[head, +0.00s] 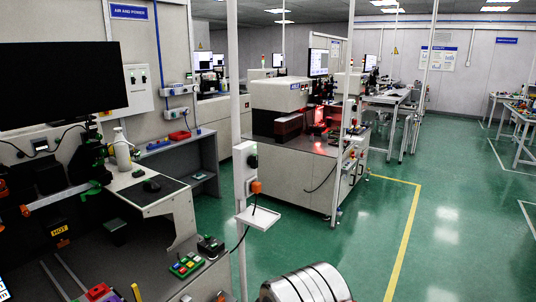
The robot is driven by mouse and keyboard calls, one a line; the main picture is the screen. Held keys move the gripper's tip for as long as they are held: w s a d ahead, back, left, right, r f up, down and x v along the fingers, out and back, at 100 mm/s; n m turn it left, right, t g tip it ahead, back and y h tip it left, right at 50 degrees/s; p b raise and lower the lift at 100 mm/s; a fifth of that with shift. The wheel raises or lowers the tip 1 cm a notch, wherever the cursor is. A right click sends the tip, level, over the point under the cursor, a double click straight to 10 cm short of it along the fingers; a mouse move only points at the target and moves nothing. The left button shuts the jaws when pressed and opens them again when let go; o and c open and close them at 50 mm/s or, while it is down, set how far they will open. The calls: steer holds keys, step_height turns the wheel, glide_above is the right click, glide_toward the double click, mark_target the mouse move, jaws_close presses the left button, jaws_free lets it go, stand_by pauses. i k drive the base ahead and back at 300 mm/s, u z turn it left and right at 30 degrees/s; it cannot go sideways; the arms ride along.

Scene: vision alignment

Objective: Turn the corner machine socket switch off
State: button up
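A post at the near bench corner carries a socket box (251,158) with an orange plug (256,187) just below it, above a small white shelf (259,217). A second socket group (350,150), with red and orange parts, is on a post at the front right corner of the machine (281,95). Further sockets (178,90) are on the wall at left. I cannot tell which of these is the corner machine socket, and switch positions are too small to read. My gripper is not in view; a rounded metal part of my arm (306,285) shows at the bottom.
A bench with a black machine and keypad (187,264) fills the lower left, under a large dark monitor (62,84). Green floor (380,240) is open at right, with a yellow line (403,245). Tables (520,120) stand at far right.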

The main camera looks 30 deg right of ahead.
mark_target(252, 160)
steer(key=u, duration=0.05)
steer(key=i, duration=0.95)
steer(key=u, duration=0.3)
